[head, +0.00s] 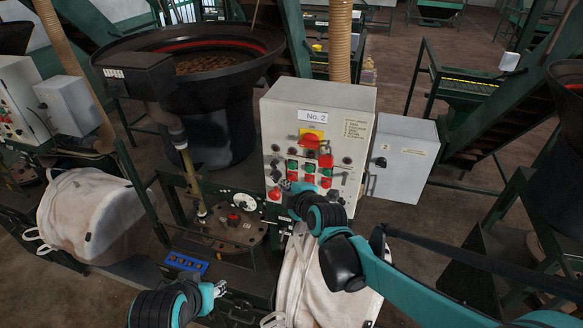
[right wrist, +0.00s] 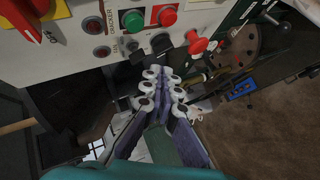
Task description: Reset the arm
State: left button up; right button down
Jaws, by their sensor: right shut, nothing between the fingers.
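My right arm (head: 350,255) is teal and black and reaches in from the lower right. Its gripper (head: 290,187) is at the lower left part of the control panel marked No. 2 (head: 330,97), near a red mushroom button (head: 275,194). In the right wrist view the right gripper (right wrist: 163,78) has its fingers together with nothing between them, just below the panel's buttons and switches (right wrist: 162,42). My left gripper (head: 219,289) is low in the head view, over the dark machine frame. It is small there, and I cannot tell whether it is open.
A white bulk bag (head: 325,285) hangs below the panel, partly behind my right arm. Another bag (head: 95,215) is at the left. A grey box (head: 403,160) adjoins the panel. A black hopper (head: 200,110) stands behind. Brown floor shows at the right.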

dwell(0.3)
jog(key=s+d+f+m+g+h+b, duration=0.1)
jog(key=s+d+f+m+b, duration=0.5)
jog(key=f, duration=0.5)
jog(key=s+d+f+m+g+h+b, duration=0.2)
jog(key=s+d+f+m+b, duration=0.4)
jog(key=s+f+b, duration=0.5)
jog(key=s+d+f+m+g+h+b, duration=0.1)
jog(key=s+d+f+m+g+b, duration=0.1)
jog(key=s+d+f+m+b, duration=0.4)
jog(key=s+f+b, duration=0.3)
jog(key=f+b, duration=0.2)
jog(key=f, duration=0.1)
jog(key=shift+f+m+h+b, duration=0.4)
jog(key=shift+s+a, duration=0.1)
